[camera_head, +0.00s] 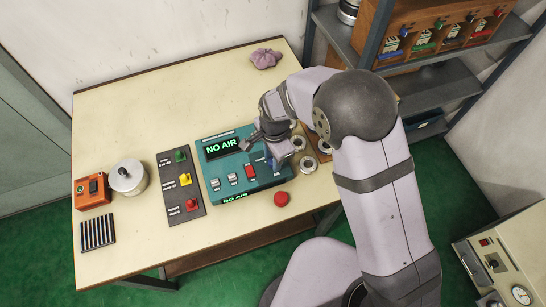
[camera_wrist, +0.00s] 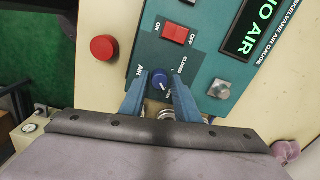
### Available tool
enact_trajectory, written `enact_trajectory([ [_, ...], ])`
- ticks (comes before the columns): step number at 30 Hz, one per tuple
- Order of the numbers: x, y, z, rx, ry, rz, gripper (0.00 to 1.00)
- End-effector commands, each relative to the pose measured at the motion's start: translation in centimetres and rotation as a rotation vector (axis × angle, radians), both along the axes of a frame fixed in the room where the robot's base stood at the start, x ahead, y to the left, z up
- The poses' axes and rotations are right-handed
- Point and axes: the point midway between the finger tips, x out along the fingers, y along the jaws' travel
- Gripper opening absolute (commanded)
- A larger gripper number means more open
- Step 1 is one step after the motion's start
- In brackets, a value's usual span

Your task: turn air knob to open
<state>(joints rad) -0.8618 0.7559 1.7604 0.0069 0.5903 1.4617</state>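The blue air knob (camera_wrist: 161,82) sits on the teal air gauge panel (camera_wrist: 207,55), with a white mark on its face. Lettering reading AIR and CLOSED is beside it. In the wrist view, my gripper (camera_wrist: 160,77) has its two blue fingers on either side of the knob, very near it. I cannot tell whether they touch it. The panel's display (camera_wrist: 254,25) reads NO AIR in green.
A red rocker switch (camera_wrist: 175,33) marked ON and OFF and a red round button (camera_wrist: 103,48) are near the knob. Metal rings (camera_head: 308,164) lie right of the panel. A purple cloth (camera_head: 265,58) lies at the back.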

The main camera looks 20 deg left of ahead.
Motion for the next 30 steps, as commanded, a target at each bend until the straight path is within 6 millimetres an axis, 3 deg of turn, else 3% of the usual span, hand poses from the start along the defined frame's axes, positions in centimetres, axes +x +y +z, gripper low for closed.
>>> enact_trajectory([
  [14,0.0,0.0,0.5,0.000,0.000,0.002,0.40],
  [30,-0.1,-0.2,6.6,0.002,-0.001,0.001,0.40],
])
